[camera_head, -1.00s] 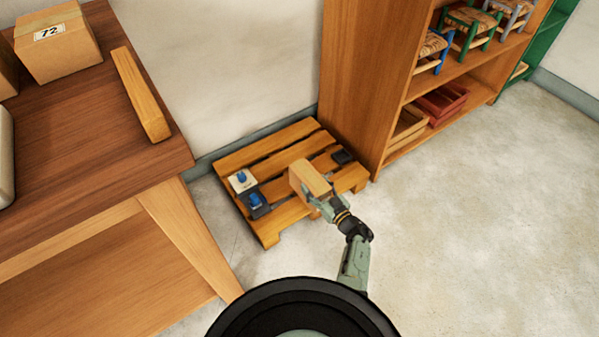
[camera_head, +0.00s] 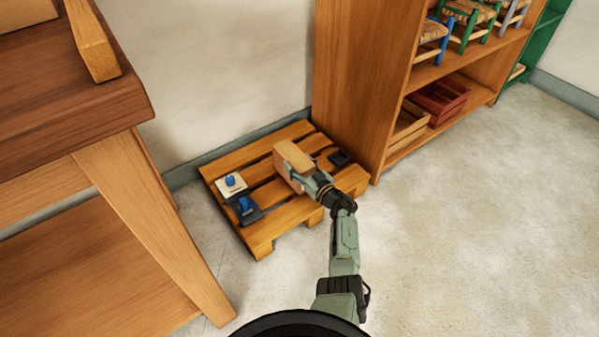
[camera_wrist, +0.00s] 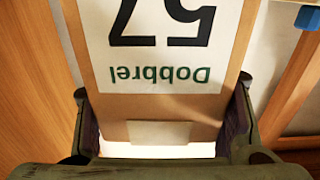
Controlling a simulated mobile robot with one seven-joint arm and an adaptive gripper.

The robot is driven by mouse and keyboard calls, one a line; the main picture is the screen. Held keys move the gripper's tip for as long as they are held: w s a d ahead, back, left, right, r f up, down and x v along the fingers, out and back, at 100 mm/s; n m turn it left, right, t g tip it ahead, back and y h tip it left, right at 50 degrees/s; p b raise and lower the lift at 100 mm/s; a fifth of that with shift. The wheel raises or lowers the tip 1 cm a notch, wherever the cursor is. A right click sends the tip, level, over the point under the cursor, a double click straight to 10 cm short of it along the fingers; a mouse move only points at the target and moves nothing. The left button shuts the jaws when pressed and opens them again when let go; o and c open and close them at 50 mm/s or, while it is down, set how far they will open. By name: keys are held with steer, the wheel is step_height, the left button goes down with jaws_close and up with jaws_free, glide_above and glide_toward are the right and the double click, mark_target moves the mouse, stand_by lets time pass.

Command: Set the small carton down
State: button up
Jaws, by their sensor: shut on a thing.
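The small carton (camera_head: 292,157) is a brown box held over the wooden pallet (camera_head: 268,222) in the head view. My gripper (camera_head: 296,182) is shut on it from the near side. I cannot tell whether the carton touches the pallet slats. In the wrist view the carton (camera_wrist: 165,103) fills the middle, between my gripper's two fingers (camera_wrist: 165,122). Its white label reads "57" and "Dobbrel" upside down.
On the pallet's left are a white block with a blue top (camera_head: 230,183) and a dark one with a blue top (camera_head: 244,207). A small black item (camera_head: 339,158) lies at its right. A shelf unit (camera_head: 350,90) stands right, a wooden table (camera_head: 70,110) left.

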steer(key=shift+f+b, duration=0.45)
steer(key=shift+f, duration=0.5)
steer(key=o, duration=1.4)
steer(key=shift+r, duration=0.15)
steer(key=shift+s+d+r+p, duration=0.15)
steer(key=shift+s+p, duration=0.05)
steer(key=shift+p, duration=0.3)
steer(key=shift+p+v, duration=3.5)
steer(key=shift+v, duration=2.3)
